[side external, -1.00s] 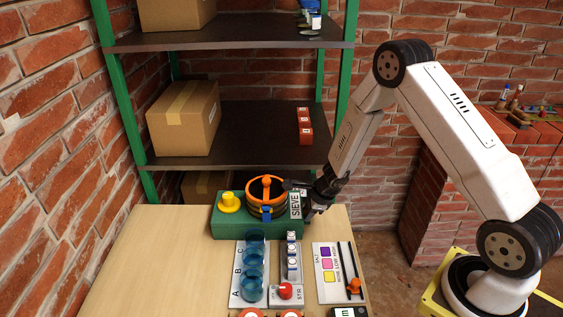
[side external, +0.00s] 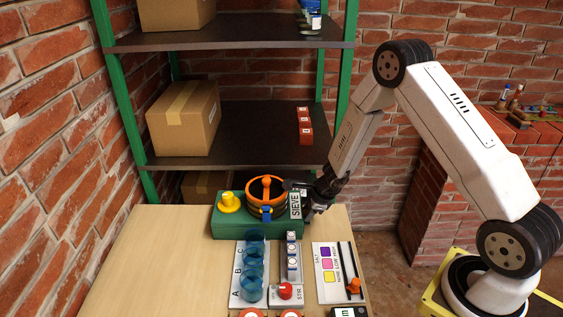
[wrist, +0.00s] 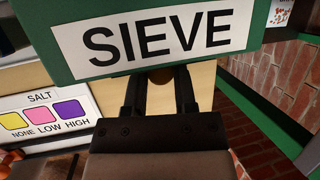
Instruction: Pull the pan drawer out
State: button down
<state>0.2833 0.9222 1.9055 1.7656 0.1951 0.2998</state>
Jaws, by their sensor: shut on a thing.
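The green sieve box (side external: 262,229) stands on the table, with the orange-rimmed round sieve (side external: 266,190) on top. A white SIEVE sign (side external: 295,205) is at its right end. In the wrist view, the box's green face (wrist: 62,12) carries the large SIEVE sign (wrist: 160,38). My gripper (wrist: 161,78) is just below that sign, its two dark fingers shut on a small brown round knob (wrist: 161,73), mostly hidden between them. In the side view my gripper (side external: 308,201) is at the box's right end. The pan drawer's outline cannot be made out in either view.
A yellow knob (side external: 229,202) sits on the box's left. Blue cups (side external: 253,275), a red STIR knob (side external: 284,291) and a salt panel (side external: 327,273) are on the table in front. A shelf (side external: 240,140) stands behind. The table's left side is clear.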

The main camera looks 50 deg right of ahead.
jog(key=shift+s+d+r, duration=0.1)
jog(key=shift+s+d, duration=1.15)
jog(key=shift+d, duration=0.15)
jog(key=shift+s+d+r, duration=0.1)
jog(key=shift+s+d, duration=1.1)
jog(key=shift+d, duration=0.2)
dwell(0.9)
jog(key=c, duration=0.5)
grip_release()
jog(key=shift+o, duration=0.3)
jog(key=shift+s+a+f, duration=0.1)
jog(key=shift+f, duration=0.05)
notch_tip(320, 180, up, 7)
dwell(0.8)
jog(key=shift+s, duration=0.1)
